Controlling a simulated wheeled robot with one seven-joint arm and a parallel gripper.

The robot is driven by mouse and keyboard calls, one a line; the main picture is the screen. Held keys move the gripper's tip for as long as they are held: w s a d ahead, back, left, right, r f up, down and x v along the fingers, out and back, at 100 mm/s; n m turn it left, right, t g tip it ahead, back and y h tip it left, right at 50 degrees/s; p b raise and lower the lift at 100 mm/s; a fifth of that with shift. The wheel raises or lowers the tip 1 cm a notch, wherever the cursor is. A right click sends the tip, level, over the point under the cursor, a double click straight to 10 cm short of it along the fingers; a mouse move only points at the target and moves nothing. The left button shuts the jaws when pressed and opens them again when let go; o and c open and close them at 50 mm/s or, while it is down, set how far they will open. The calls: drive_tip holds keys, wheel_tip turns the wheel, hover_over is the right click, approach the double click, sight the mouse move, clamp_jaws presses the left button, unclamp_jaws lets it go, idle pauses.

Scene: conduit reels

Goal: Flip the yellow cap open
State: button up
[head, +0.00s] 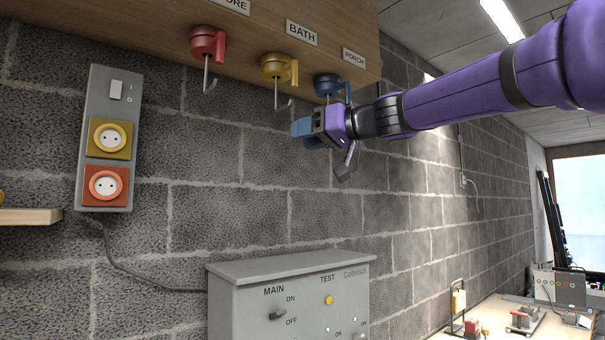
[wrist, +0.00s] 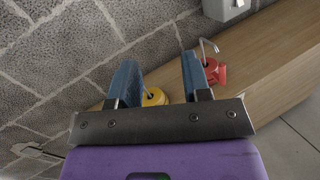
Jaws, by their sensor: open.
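The yellow cap (head: 274,66) is a round piece with a tab on its right side, under the wooden board below the BATH label. A thin metal hook hangs from it. My gripper (head: 305,130) is open and empty, with blue fingers, just below and right of the yellow cap and its hook in the head view. In the wrist view the yellow cap (wrist: 154,97) shows partly between the fingers of my gripper (wrist: 158,68), beside the left finger, partly hidden by the gripper body. Touching cannot be seen.
A red cap (head: 204,42) and a blue cap (head: 327,85) with hooks flank it under the wooden board (head: 300,35). A grey panel (head: 118,80) with yellow and red sockets is on the left wall. A grey control box (head: 290,267) stands below.

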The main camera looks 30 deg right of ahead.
drive_tip(key=s+a+f+g+h, duration=0.1)
drive_tip(key=s+a+f+g, duration=0.1)
drive_tip(key=f, duration=0.6)
drive_tip(key=shift+s+a+m+g, duration=0.4)
drive_tip(key=shift+s+a, duration=0.1)
drive_tip(key=shift+s, duration=0.1)
drive_tip(key=shift+f, duration=0.1)
